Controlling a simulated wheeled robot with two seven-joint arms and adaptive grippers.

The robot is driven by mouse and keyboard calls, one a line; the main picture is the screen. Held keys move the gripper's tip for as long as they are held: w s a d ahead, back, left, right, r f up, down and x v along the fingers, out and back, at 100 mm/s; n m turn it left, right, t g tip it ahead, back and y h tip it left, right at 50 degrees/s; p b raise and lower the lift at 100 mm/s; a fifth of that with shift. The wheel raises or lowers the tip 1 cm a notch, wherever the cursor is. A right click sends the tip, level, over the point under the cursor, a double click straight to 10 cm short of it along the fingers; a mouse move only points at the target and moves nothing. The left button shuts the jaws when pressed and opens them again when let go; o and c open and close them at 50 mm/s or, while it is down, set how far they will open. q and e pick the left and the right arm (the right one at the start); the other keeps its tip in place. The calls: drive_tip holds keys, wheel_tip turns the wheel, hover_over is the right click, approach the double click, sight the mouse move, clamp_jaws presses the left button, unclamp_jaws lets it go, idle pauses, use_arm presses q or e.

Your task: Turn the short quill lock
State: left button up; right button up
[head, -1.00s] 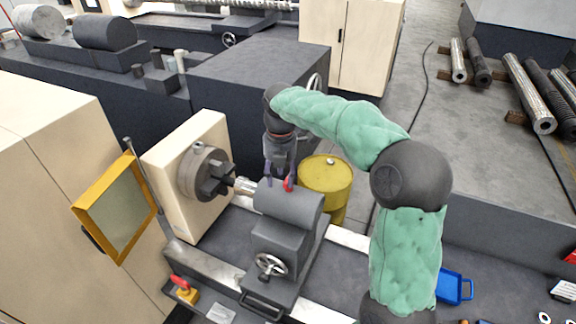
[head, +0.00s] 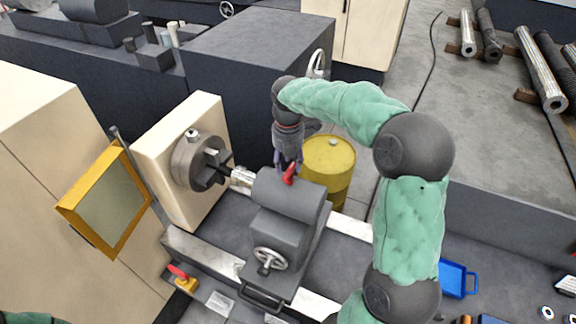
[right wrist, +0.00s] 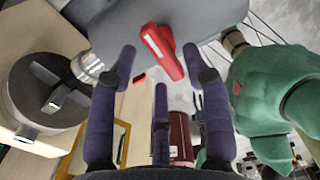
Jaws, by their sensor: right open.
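The short quill lock is a small red lever (head: 290,173) on top of the grey tailstock (head: 292,195). It also shows in the right wrist view, where the red lever (right wrist: 163,53) slants on the grey casting. My right gripper (head: 287,162) is right at the lever from above and behind. In the right wrist view its dark purple fingers (right wrist: 160,75) are spread apart, with the lever ahead between their tips and no clear grip on it. Contact cannot be told. My left gripper is not in view; only a bit of green sleeve shows at the bottom left.
The lathe chuck (head: 200,163) and bright quill (head: 242,177) are left of the tailstock. A handwheel (head: 268,260) is at its front. A yellow barrel (head: 328,165) stands behind. Another red lever (head: 178,272) sits on a yellow block at lower left.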

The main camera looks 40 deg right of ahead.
drive_tip(key=shift+f, duration=1.1)
clamp_jaws()
